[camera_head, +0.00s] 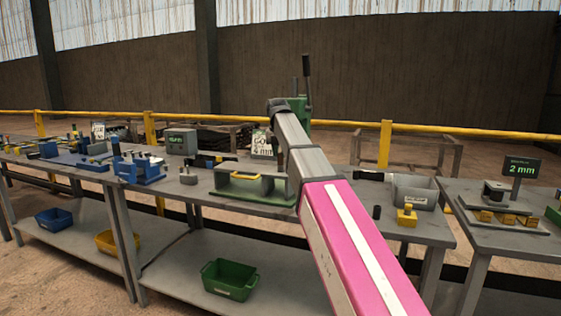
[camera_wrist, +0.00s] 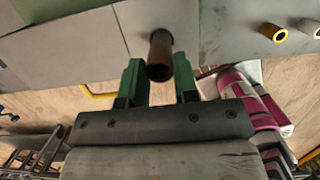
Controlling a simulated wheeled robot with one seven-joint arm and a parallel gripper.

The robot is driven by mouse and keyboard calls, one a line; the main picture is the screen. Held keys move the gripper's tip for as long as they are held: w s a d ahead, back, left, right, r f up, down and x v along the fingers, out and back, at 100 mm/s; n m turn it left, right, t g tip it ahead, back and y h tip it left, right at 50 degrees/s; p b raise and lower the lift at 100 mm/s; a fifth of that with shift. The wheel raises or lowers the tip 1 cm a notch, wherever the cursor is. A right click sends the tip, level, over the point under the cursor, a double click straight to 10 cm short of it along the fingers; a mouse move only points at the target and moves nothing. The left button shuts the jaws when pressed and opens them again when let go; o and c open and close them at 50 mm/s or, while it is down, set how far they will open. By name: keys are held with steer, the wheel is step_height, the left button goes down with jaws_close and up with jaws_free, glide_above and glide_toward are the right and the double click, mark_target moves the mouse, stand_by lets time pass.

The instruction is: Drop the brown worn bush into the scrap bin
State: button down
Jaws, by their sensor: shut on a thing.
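In the wrist view my gripper (camera_wrist: 159,70) has two green fingers, one on each side of the brown bush (camera_wrist: 160,55). The bush is a short brown tube with its dark open end toward the camera. The gripper is shut on it. The bush is in front of a grey surface; I cannot tell whether it touches that surface. In the head view my arm crosses the middle of the picture, and the gripper and bush are hidden. I cannot read a scrap label on any bin.
Lower shelves hold a green bin (camera_head: 229,280), a yellow bin (camera_head: 108,241) and a blue bin (camera_head: 54,219). A green press (camera_head: 302,106) stands behind my arm. Blue fixtures (camera_head: 139,168) crowd the bench's left. The wrist view shows another brown tube (camera_wrist: 271,32) and a yellow ring (camera_wrist: 308,26).

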mark_target(280, 165)
steer(key=shift+r, duration=0.1)
steer(key=shift+w+d+v, duration=0.1)
steer(key=shift+w+v, duration=0.1)
steer(key=shift+v, duration=0.75)
steer(key=shift+w+d+v, duration=0.1)
steer(key=shift+w+v, duration=0.05)
steer(key=shift+v, duration=0.8)
steer(key=shift+w+d+v, duration=0.1)
steer(key=shift+w+v, duration=0.1)
steer(key=shift+v, duration=0.8)
steer(key=shift+r, duration=0.1)
